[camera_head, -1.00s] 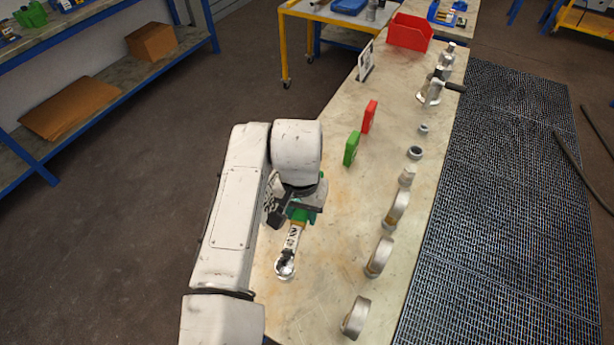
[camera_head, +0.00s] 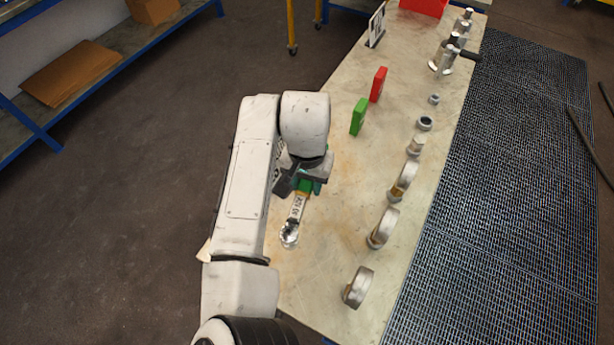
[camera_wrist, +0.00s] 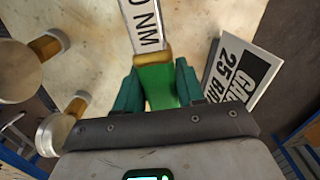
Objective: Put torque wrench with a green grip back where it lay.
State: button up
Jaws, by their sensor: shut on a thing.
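The torque wrench with a green grip (camera_head: 297,208) shows in the head view near the bench's left edge, its silver ratchet head toward the camera. My gripper (camera_head: 304,182) is shut on the green grip. In the wrist view the green grip (camera_wrist: 157,84) sits between the two dark green fingers of my gripper (camera_wrist: 160,85), and the wrench's white labelled shaft (camera_wrist: 146,25) runs up out of the frame. My arm hides the rear of the wrench in the head view. I cannot tell whether the wrench touches the bench top (camera_head: 335,195).
A green block (camera_head: 358,116) and a red block (camera_head: 378,84) stand behind my gripper. Several metal flanges and fittings line the right side, including a near ring (camera_head: 357,288). A sign (camera_head: 376,25) and a red bin (camera_head: 424,6) are at the back. The middle of the bench is clear.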

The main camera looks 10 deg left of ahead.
jog(key=shift+f+b, duration=1.45)
jog(key=shift+f, duration=2.6)
jog(key=o, duration=1.2)
jog(key=shift+o, duration=0.2)
jog(key=shift+f, duration=0.1)
notch_tip(320, 180, up, 11)
jog(key=shift+f+b, duration=0.1)
jog(key=shift+b, duration=0.75)
